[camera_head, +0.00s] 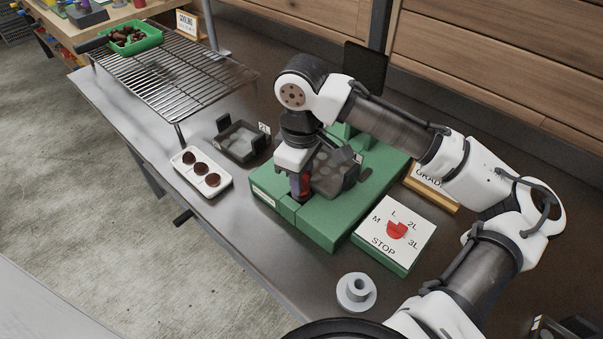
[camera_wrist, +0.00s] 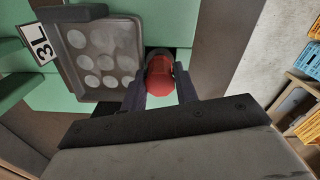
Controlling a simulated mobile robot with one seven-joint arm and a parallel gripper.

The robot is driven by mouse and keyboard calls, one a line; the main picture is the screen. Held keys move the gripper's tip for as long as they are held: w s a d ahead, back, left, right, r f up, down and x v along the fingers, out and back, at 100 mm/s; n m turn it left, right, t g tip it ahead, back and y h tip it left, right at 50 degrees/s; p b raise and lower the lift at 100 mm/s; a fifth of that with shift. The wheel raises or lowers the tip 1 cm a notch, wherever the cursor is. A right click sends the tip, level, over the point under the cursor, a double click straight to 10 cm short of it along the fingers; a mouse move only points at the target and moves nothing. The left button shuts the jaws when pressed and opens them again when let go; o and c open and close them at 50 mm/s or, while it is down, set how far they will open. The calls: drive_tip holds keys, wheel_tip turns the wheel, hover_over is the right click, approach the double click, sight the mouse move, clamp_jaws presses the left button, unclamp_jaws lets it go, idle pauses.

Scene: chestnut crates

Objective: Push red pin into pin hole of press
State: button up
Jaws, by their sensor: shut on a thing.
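The red pin (camera_wrist: 160,78) is between the two dark fingers of my gripper (camera_wrist: 162,66) in the wrist view, its round red top facing the camera. In the head view my gripper (camera_head: 299,186) is low over the front edge of the green press (camera_head: 322,232), and a bit of red shows at its fingers. The pin's lower end and the pin hole are hidden, so I cannot tell how far in the pin is. A dark tray with round hollows (camera_head: 332,172) sits on the press beside my gripper; its 3L label (camera_wrist: 41,46) shows in the wrist view.
Left of the press are a white dish with several chestnuts (camera_head: 206,186) and another dark tray (camera_head: 243,141). A grade dial box (camera_head: 388,251) and a grey flanged part (camera_head: 356,293) stand to the right and front. A wire rack (camera_head: 175,80) is at the back left.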

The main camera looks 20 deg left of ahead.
drive_tip(key=shift+r+p, duration=1.85)
drive_tip(key=shift+r, duration=0.05)
drive_tip(key=shift+p, duration=0.65)
idle(0.6)
drive_tip(key=shift+f+b, duration=1.25)
drive_tip(key=shift+f, duration=0.7)
drive_tip(key=o, duration=1.1)
wheel_tip(320, 180, up, 14)
drive_tip(key=shift+f, duration=0.1)
